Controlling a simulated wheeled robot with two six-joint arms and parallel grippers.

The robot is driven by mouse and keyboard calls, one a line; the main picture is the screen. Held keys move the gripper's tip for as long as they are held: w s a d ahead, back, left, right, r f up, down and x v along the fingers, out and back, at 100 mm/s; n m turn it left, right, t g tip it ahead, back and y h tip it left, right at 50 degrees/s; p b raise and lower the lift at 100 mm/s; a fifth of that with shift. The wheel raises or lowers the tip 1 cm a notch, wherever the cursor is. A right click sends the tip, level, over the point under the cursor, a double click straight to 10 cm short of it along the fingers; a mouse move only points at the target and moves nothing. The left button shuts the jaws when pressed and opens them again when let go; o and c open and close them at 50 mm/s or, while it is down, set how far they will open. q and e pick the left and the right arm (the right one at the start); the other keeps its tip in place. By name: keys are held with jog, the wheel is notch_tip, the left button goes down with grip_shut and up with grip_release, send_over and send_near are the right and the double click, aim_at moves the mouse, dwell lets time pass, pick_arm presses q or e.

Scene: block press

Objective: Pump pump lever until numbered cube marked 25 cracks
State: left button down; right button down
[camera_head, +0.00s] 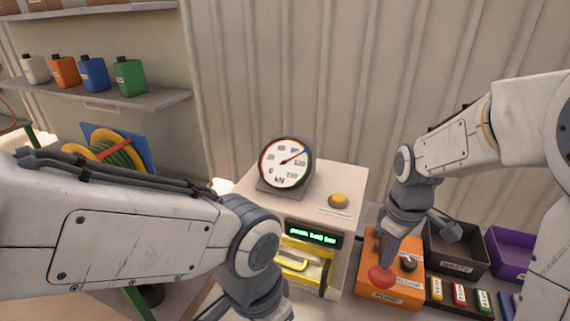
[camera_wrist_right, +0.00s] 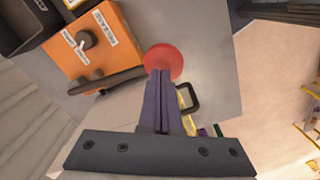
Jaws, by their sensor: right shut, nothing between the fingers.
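The orange pump box (camera_head: 398,293) stands right of the press and also shows in the right wrist view (camera_wrist_right: 110,57). The pump lever ends in a red ball (camera_head: 380,278), seen in the right wrist view (camera_wrist_right: 164,60) just past my fingertips. My right gripper (camera_head: 384,264) is shut and empty, its tips at the red ball; whether they touch I cannot tell. The white press (camera_head: 343,262) has a round kN gauge (camera_head: 286,163) on top, a green-lit display (camera_head: 313,236) and a yellow-framed front opening (camera_head: 305,268). I cannot make out the cube marked 25. My left gripper is out of view.
A yellow button (camera_head: 339,199) sits on the press top. A dark bin (camera_head: 455,250), a purple bin (camera_head: 515,252) and a tray of small labelled items (camera_head: 460,294) lie right of the pump. My left arm crosses in front of the press's left side.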

notch_tip(320, 180, down, 9)
jog(key=b, duration=0.6)
dwell(0.3)
notch_tip(320, 180, up, 14)
jog(key=p, duration=1.3)
jog(key=shift+f, duration=0.2)
jog(key=shift+a, duration=0.1)
